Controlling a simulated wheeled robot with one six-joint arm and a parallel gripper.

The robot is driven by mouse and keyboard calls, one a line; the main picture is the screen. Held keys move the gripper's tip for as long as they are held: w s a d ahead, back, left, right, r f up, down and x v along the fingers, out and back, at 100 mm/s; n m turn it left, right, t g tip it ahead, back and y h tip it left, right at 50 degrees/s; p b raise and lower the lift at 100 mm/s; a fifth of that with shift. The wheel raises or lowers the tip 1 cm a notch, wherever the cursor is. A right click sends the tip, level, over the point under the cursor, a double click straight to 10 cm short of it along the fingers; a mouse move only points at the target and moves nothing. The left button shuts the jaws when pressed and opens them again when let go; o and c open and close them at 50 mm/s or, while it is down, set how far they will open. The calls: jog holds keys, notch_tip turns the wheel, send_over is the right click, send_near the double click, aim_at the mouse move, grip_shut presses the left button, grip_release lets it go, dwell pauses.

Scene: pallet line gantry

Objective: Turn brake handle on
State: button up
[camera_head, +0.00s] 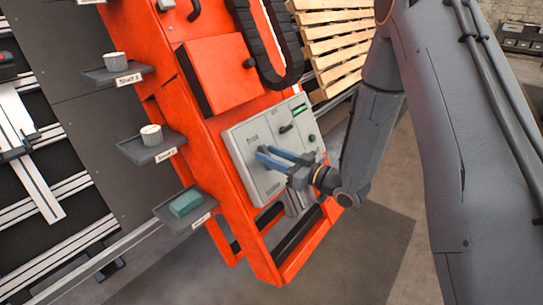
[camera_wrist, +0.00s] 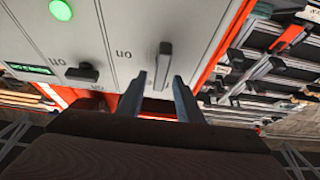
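My gripper (camera_head: 268,156) reaches from the right to the grey control panel (camera_head: 258,124). Its two blue fingers are apart. In the wrist view, my gripper (camera_wrist: 160,82) is open, with a dark grey lever handle (camera_wrist: 164,62) on the panel in line with the gap between the tips. The handle stands upright in that picture; I cannot tell whether the fingers touch it. An "on" label (camera_wrist: 124,54) appears upside down left of it. I cannot read which handle is marked brake. In the head view the fingers hide this handle.
A second black handle (camera_wrist: 82,73) sits left of the seam, near a green lamp (camera_wrist: 60,10) and a lit display (camera_wrist: 28,69). A pallet (camera_head: 335,40) stands behind.

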grip_shut()
jog(key=shift+n, duration=0.3)
jog(key=n+g+y, duration=0.1)
jog(key=n+g, duration=0.1)
jog(key=n, duration=0.2)
jog(key=n+g, duration=0.2)
jog(key=n, duration=0.1)
jog(key=n+g, duration=0.1)
jog(key=n, duration=0.3)
jog(key=shift+s+a+g+y+p, duration=0.1)
jog(key=shift+s+g+y+p, duration=0.05)
jog(key=shift+g+y+p, duration=0.2)
jog(key=n+g, duration=0.1)
jog(key=n, duration=0.1)
jog(key=n+g+h+p, duration=0.1)
jog(key=n, duration=0.2)
jog(key=shift+s+f+n+g, duration=0.1)
jog(key=shift+n+g, duration=0.15)
jog(key=shift+n, duration=0.05)
jog(key=shift+f+n+g+h+p, duration=0.1)
jog(key=shift+n+g+h+p, duration=0.3)
jog(key=shift+n, duration=0.65)
jog(key=shift+f+n+g+h+p, duration=0.1)
jog(key=shift+n+g+h+p, duration=0.25)
jog(key=shift+n, duration=0.7)
jog(key=shift+s, duration=0.1)
